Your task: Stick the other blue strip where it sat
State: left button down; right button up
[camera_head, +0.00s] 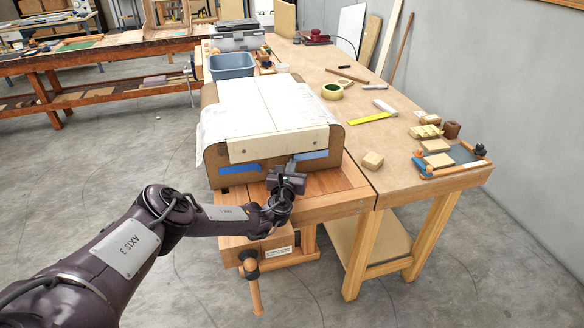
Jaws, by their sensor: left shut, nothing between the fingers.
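The bent form (215,155), with a brown curved end panel, stands on the wooden bench, covered by a cream sheet (262,110). One blue strip (240,168) lies flat on the front face at the left. Another blue strip (314,155) is on the same face at the right. My left gripper (291,164) is shut and empty in front of the face, at the near end of the right strip. It hides part of the face there, and I cannot tell whether it touches the strip. My right gripper is not in view.
A wood block (372,160) sits right of the form. A tape roll (332,91), a yellow ruler (369,118) and a small clamped jig (453,156) lie further right. A blue-grey bin (232,66) stands behind the form. A vise handle (255,290) hangs below the bench front.

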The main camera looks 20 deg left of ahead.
pick_arm(q)
jog(key=shift+w+a, duration=0.2)
jog(key=shift+w, duration=0.05)
jog(key=c, duration=2.1)
grip_release()
jog(key=o, duration=0.4)
jog(key=shift+s+d+r+p, duration=0.1)
jog(key=shift+s+d+p, duration=0.35)
jog(key=shift+s+p, duration=0.2)
jog(key=shift+s+d+p, duration=1.75)
jog(key=shift+s+p, duration=0.3)
jog(key=shift+p, duration=0.1)
